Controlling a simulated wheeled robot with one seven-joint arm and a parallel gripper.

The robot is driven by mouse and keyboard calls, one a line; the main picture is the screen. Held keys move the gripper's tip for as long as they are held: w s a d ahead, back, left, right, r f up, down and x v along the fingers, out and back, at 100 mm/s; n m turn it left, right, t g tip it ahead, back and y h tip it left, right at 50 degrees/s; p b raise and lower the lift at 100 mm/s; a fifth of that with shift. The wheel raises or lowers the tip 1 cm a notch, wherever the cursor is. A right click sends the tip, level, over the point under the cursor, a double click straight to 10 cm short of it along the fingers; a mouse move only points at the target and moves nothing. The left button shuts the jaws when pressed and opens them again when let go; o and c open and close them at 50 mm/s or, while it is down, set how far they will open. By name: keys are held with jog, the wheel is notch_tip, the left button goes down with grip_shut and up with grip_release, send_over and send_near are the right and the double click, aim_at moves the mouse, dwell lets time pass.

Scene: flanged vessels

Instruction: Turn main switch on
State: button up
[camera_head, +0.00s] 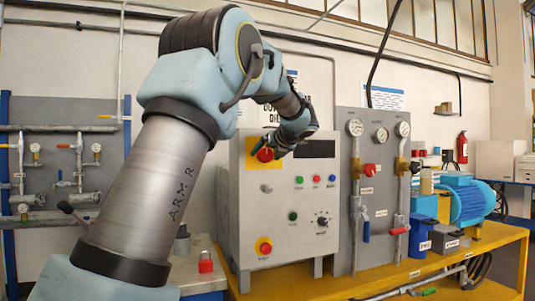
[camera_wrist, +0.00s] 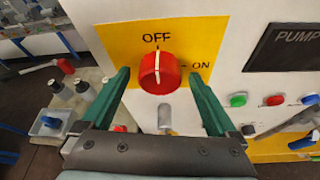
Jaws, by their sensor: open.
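The main switch is a round red knob (camera_wrist: 161,73) on a yellow plate (camera_wrist: 118,40), with OFF marked above it and ON to its right. Its white line stands upright, towards OFF. In the head view the knob (camera_head: 265,155) sits at the upper left of the grey control box (camera_head: 285,224). My gripper (camera_wrist: 160,76) is open, with one green finger on each side of the knob. I cannot tell whether the fingers touch it. In the head view my arm reaches across to the switch and partly covers the plate.
Green, red and blue buttons (camera_head: 315,179) and a dark display (camera_head: 314,149) lie right of the switch. A red and yellow stop button (camera_head: 264,247) is lower down. A gauge panel (camera_head: 376,230) with valves and a blue motor (camera_head: 469,200) stand further right on the yellow bench.

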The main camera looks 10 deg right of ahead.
jog(key=c, duration=1.4)
jog(key=shift+r+m+p, duration=0.1)
jog(key=shift+m+p, duration=0.2)
jog(key=shift+p, duration=0.15)
jog(key=shift+d+m+y+p, duration=0.1)
jog(key=shift+m+y+p, duration=0.6)
jog(key=shift+p, duration=0.15)
jog(key=m+y+p, duration=0.2)
jog(key=m, duration=0.1)
jog(key=shift+d+m, duration=0.1)
jog(key=shift+m, duration=0.3)
jog(key=m+y, duration=0.1)
jog(key=m, duration=0.1)
jog(key=m+t+y, duration=0.1)
jog(key=m, duration=0.1)
jog(key=shift+f, duration=0.4)
jog(key=m+t+y, duration=0.1)
jog(key=m, duration=0.3)
jog(key=shift+d+f+t, duration=0.1)
jog(key=shift+t, duration=0.3)
jog(key=shift+m, duration=0.3)
